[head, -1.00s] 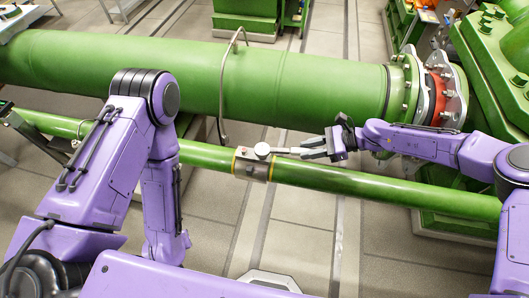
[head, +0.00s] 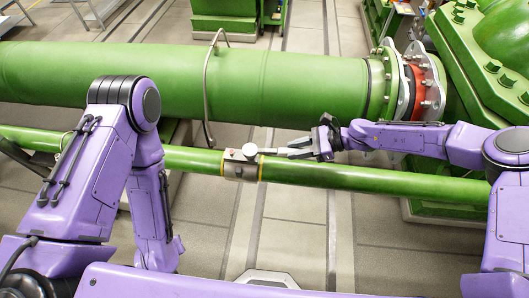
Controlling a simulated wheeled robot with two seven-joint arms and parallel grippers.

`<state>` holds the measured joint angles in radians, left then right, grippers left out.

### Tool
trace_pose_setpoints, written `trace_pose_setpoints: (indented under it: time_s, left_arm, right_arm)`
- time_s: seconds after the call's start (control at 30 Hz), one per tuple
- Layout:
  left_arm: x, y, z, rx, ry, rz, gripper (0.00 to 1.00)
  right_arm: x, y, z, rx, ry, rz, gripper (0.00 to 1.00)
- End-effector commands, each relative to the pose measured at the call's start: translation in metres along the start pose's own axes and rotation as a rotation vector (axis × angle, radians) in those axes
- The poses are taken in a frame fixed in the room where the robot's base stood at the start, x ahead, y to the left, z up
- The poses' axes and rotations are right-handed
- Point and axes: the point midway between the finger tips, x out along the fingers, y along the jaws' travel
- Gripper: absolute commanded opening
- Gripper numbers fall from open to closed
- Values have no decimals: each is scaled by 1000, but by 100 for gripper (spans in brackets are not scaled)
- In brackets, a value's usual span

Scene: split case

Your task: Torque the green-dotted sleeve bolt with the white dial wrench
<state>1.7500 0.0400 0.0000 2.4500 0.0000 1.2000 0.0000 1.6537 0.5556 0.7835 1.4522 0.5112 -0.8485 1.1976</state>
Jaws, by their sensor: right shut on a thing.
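The white dial wrench (head: 268,153) lies nearly level, with its round white dial head (head: 250,151) over the metal sleeve (head: 241,168) on the thin green pipe. The sleeve has yellow edges. The bolt and any green dot are hidden or too small to tell. I cannot tell whether the wrench is seated on a bolt. My right gripper (head: 314,146) is shut on the wrench's handle end, to the right of the sleeve and just above the thin pipe. My left arm is folded at the left; its gripper does not show.
A thick green pipe (head: 290,85) runs behind, ending at a bolted flange with a red ring (head: 420,90) at the right. A bent metal rod (head: 207,85) stands in front of it. Green machinery (head: 490,70) fills the right. The tiled floor (head: 300,225) is open below the thin pipe.

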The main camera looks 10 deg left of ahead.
Motion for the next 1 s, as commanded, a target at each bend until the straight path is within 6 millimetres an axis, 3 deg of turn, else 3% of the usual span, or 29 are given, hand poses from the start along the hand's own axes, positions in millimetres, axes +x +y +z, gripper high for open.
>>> trace_pose_setpoints:
  time_s: [1.0]
  left_arm:
    - [0, 0, 0, 0, 0, 0, 43]
  right_arm:
    - [-1, 0, 6, -3, -3, 3, 0]
